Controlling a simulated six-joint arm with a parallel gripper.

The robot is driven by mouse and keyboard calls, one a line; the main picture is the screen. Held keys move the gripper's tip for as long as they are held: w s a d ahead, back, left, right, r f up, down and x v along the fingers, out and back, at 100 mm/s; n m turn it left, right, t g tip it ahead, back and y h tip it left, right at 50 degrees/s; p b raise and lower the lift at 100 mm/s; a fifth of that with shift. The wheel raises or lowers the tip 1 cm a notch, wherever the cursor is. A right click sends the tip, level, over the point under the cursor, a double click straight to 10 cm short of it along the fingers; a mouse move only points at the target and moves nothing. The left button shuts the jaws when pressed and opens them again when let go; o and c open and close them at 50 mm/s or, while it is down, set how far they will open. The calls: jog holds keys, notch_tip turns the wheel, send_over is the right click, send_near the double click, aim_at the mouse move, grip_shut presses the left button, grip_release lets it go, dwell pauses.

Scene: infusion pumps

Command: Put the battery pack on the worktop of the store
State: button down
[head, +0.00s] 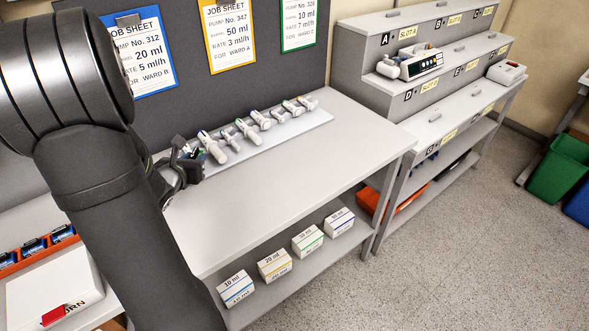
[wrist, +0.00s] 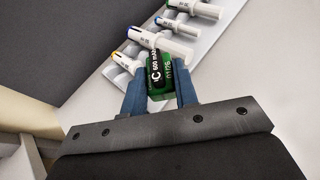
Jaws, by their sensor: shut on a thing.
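My gripper (wrist: 162,92) is shut on a green battery pack (wrist: 160,78) with white lettering, gripped between two blue fingers in the wrist view. In the head view my gripper (head: 188,163) is at the left end of the grey worktop (head: 300,175), beside the syringe rack. The pack is mostly hidden there by the fingers. It seems held over the worktop, but I cannot tell its height.
A white rack (head: 318,118) of several syringes lies along the worktop's back. Cartons (head: 275,265) stand on the shelf below. An orange bin (head: 38,247) of blue items and a white box (head: 75,285) are at left. Stepped slot shelves (head: 425,100) stand right. The worktop's front is clear.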

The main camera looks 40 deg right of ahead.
jog(key=s+d+r+m+g+h, duration=0.3)
jog(key=s+d+m+g, duration=0.65)
jog(key=s+d, duration=1.15)
send_over(270, 185)
jog(key=shift+g+h, duration=0.25)
jog(key=shift+h, duration=0.15)
notch_tip(270, 185, down, 8)
jog(key=shift+s+a+r, duration=0.1)
jog(key=shift+r, duration=0.05)
jog(key=shift+f, duration=2)
jog(key=shift+f, duration=0.1)
jog(key=c, duration=1.1)
grip_release()
